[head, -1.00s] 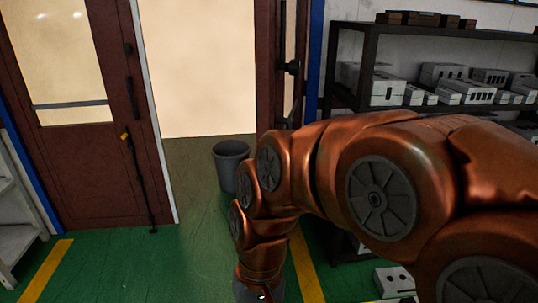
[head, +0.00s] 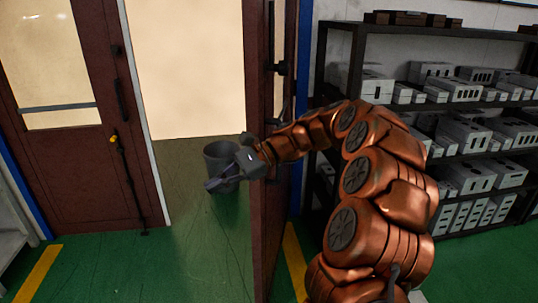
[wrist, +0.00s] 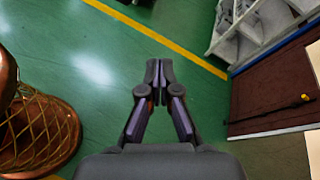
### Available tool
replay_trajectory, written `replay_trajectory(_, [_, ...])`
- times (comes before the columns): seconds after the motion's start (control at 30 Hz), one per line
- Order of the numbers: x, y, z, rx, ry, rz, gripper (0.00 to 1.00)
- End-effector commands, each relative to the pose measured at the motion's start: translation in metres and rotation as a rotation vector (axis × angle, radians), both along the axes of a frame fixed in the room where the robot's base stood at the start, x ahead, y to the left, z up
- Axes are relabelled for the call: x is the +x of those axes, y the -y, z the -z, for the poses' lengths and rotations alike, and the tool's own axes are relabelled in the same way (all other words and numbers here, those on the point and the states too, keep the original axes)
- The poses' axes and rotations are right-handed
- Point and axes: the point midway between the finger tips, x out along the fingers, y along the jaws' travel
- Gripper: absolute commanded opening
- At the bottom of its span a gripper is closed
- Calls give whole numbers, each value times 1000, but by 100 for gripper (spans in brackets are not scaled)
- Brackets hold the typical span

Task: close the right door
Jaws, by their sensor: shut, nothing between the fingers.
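The right door (head: 258,60) is dark red-brown and stands open, seen nearly edge-on in the head view. Its dark handle hardware (head: 279,68) is on the face turned right. My arm reaches from the right across the door at mid height. My gripper (head: 208,186) is past the door's left edge, in front of the doorway, and is shut and empty. In the wrist view my gripper (wrist: 159,68) points over the green floor with its fingertips together. Whether my arm touches the door cannot be told.
The left door (head: 60,180), with a glass pane, shows at left and also in the wrist view (wrist: 275,85). A grey bin (head: 222,155) stands in the doorway behind my gripper. Shelves (head: 345,25) with white blocks stand at right.

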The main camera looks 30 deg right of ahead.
Motion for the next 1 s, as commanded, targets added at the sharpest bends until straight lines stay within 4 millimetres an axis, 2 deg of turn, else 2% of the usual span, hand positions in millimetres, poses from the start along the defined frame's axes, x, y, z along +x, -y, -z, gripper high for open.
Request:
replay_trajectory(0.03, [13, 23, 2, 46, -22, 55, 0])
replay_trajectory(0.1, [26, 52, 1, 104, -45, 125, 0])
replay_trajectory(0.3, [51, 145, 9, 265, -110, 319, 0])
replay_trajectory(0.5, [52, 243, 27, 405, -162, 502, 0])
replay_trajectory(0.6, [45, 281, 35, 454, -178, 570, 0])
replay_trajectory(0.7, [38, 308, 43, 489, -191, 619, 0])
replay_trajectory(0.8, [33, 325, 47, 507, -196, 650, 0])
replay_trajectory(0.9, [32, 330, 48, 517, -197, 661, 0])
replay_trajectory(1.0, [36, 326, 47, 520, -199, 660, 0])
